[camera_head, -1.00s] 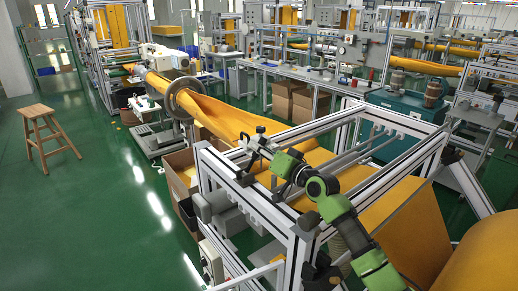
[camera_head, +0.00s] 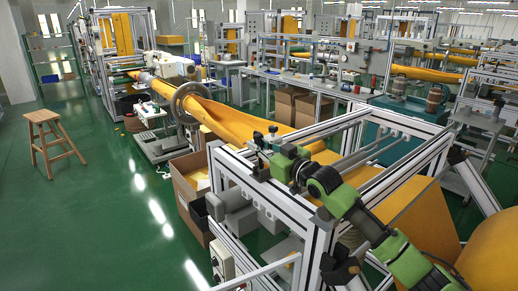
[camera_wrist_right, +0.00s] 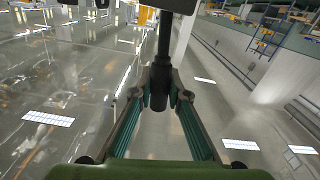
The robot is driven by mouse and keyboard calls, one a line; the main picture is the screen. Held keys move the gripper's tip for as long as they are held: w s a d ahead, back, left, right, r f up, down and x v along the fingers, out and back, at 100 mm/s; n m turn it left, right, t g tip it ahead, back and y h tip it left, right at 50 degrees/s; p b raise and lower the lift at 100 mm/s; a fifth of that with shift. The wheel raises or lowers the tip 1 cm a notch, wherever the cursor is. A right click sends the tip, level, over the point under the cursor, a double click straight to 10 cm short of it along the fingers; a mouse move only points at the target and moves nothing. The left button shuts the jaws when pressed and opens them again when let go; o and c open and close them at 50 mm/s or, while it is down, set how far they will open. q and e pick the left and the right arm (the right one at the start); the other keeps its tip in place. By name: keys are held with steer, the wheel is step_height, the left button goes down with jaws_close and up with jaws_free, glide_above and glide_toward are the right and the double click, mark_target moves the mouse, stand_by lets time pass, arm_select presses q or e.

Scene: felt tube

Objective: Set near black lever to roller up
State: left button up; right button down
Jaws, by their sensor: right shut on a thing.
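The near black lever (camera_wrist_right: 162,72) runs down from the top of the right wrist view. It ends in a thicker black grip between my right fingertips. My right gripper (camera_wrist_right: 160,88) is shut on this grip, with one finger on each side. In the head view my right gripper (camera_head: 263,145) is at the top near corner of the aluminium frame (camera_head: 218,165), and my green arm reaches it from the lower right. The lever is mostly hidden there by the gripper. The roller's position cannot be told. My left gripper does not show.
Orange felt (camera_head: 225,118) runs through a round ring (camera_head: 190,103) toward the frame. A cardboard box (camera_head: 187,190) stands left of the frame. A wooden stool (camera_head: 50,142) stands at the far left. The green floor (camera_head: 95,225) between is clear.

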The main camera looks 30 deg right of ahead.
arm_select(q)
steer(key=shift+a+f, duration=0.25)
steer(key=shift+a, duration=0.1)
arm_select(e)
steer(key=shift+s+a+f+n, duration=0.1)
steer(key=shift+a+f+n, duration=0.2)
steer(key=shift+a+n, duration=0.55)
steer(key=shift+a+f+n, duration=0.25)
steer(key=shift+a+n, duration=0.35)
steer(key=shift+n, duration=0.4)
steer(key=shift+s+a+f+n, duration=0.1)
steer(key=shift+a+f+n, duration=0.2)
steer(key=shift+a+n, duration=0.55)
steer(key=shift+d+f, duration=0.1)
steer(key=shift+d, duration=0.05)
steer(key=c, duration=1.9)
jaws_free()
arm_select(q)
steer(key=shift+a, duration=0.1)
